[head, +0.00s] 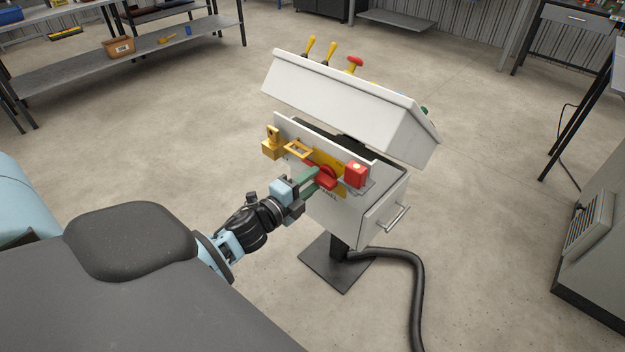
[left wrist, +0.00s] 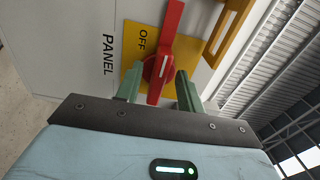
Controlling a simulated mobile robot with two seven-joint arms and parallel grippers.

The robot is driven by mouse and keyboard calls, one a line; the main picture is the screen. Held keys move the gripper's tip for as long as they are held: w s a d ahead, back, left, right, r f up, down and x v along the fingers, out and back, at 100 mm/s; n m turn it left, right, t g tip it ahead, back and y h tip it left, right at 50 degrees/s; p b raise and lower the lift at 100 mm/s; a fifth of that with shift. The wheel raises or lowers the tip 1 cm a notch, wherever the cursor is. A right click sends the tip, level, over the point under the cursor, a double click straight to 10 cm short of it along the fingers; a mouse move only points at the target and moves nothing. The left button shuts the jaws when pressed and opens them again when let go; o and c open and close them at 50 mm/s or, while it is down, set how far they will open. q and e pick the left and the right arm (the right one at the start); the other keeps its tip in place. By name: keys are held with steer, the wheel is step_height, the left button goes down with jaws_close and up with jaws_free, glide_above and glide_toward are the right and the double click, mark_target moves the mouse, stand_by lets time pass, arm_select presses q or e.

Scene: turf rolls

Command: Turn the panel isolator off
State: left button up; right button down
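The panel isolator has a red handle (head: 325,180) on a yellow plate, on the front of a grey-white control box (head: 368,212). In the left wrist view the red bar (left wrist: 172,22) crosses a round red hub with a white line. The word OFF is printed on the yellow plate (left wrist: 133,32) left of the bar, and PANEL stands on the white face. My left gripper (left wrist: 158,88) has its green fingers on either side of the handle's near part, with gaps showing; it also shows at the handle in the head view (head: 310,182). My right gripper is not in view.
A brass padlock (head: 271,149), an orange hasp (head: 298,150) and a red block (head: 356,174) flank the handle. Above is a sloped console (head: 340,92) with levers and a red button. A black hose (head: 416,285) runs along the floor. Open floor surrounds the pedestal.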

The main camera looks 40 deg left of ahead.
arm_select(q)
steer(key=s, duration=0.6)
steer(key=shift+s+a, duration=0.3)
steer(key=shift+s, duration=0.05)
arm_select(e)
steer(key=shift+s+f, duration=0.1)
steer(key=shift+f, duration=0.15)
